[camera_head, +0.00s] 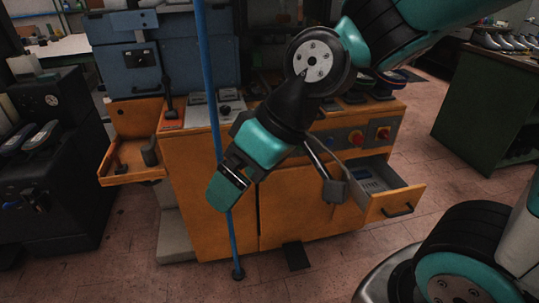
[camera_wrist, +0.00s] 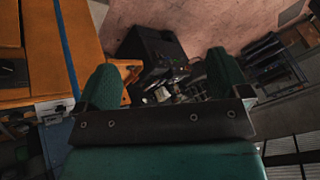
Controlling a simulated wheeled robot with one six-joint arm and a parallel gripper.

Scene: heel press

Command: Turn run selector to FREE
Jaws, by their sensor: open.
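The orange press cabinet (camera_head: 205,170) stands in the middle of the head view. Two red rotary knobs on yellow plates, a left one (camera_head: 357,138) and a right one (camera_head: 383,132), sit on its grey front panel. A small dark knob (camera_head: 225,109) is on the pale top panel. I cannot read any labels, so I cannot tell which is the run selector. My gripper (camera_head: 228,190) hangs in front of the cabinet, pointing down-left, apart from all these knobs. In the wrist view its two green fingers (camera_wrist: 163,78) are spread with nothing between them.
A blue pole (camera_head: 208,60) passes close by my gripper. An open drawer (camera_head: 397,203) juts out at the cabinet's right. An orange tray (camera_head: 130,160) sticks out at left. A dark machine (camera_head: 55,170) stands left, a green bench (camera_head: 490,105) right.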

